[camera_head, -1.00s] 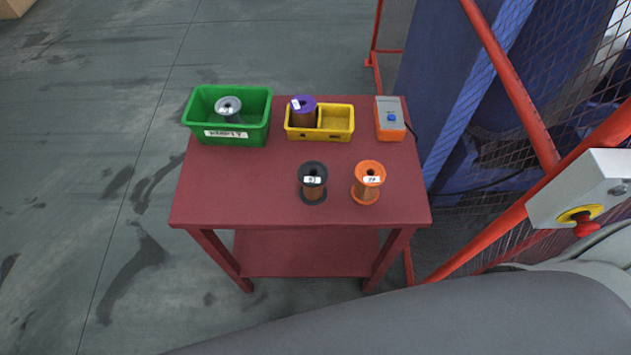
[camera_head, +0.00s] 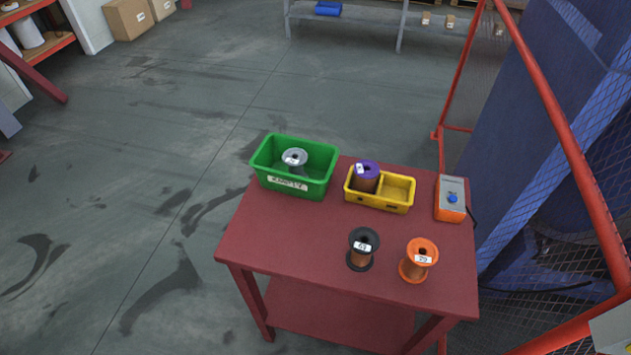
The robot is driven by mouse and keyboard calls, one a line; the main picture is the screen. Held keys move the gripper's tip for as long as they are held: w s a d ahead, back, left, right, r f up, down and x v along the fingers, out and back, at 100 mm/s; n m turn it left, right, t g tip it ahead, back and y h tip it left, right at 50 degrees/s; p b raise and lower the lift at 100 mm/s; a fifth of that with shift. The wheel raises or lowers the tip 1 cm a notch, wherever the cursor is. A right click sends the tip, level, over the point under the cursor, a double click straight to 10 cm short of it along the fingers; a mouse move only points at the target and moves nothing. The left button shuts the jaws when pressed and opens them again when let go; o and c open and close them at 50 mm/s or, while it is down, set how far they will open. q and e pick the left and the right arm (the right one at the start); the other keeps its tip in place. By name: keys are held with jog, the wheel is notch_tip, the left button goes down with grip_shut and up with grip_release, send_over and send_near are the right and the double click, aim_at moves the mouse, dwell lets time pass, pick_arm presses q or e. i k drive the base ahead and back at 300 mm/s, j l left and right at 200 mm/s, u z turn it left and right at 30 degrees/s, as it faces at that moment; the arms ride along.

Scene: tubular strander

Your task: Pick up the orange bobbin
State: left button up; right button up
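The orange bobbin (camera_head: 419,260) stands upright near the front right of the red table (camera_head: 290,232). It has orange flanges, a copper-coloured winding and a white label that seems to read 79. A black bobbin (camera_head: 362,250) with a white label stands just to its left, apart from it. Neither of my grippers shows in this view.
A green bin (camera_head: 318,160) holding a grey bobbin (camera_head: 295,160), a yellow two-compartment bin (camera_head: 398,190) with a purple bobbin (camera_head: 366,177) in its left compartment, and an orange-grey box with a blue button (camera_head: 450,198) line the table's back. Red-framed mesh fencing (camera_head: 570,150) stands close on the right.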

aim_at(422, 254)
jog(key=z, duration=0.95)
jog(key=u, duration=0.15)
jog(key=l+u, duration=0.3)
jog(key=l, duration=0.15)
jog(key=k+l+u, duration=0.1)
jog(key=l+u, duration=0.2)
jog(key=l, duration=0.2)
jog(key=k+l+u, duration=0.1)
jog(key=l+u, duration=0.15)
jog(key=l, duration=0.2)
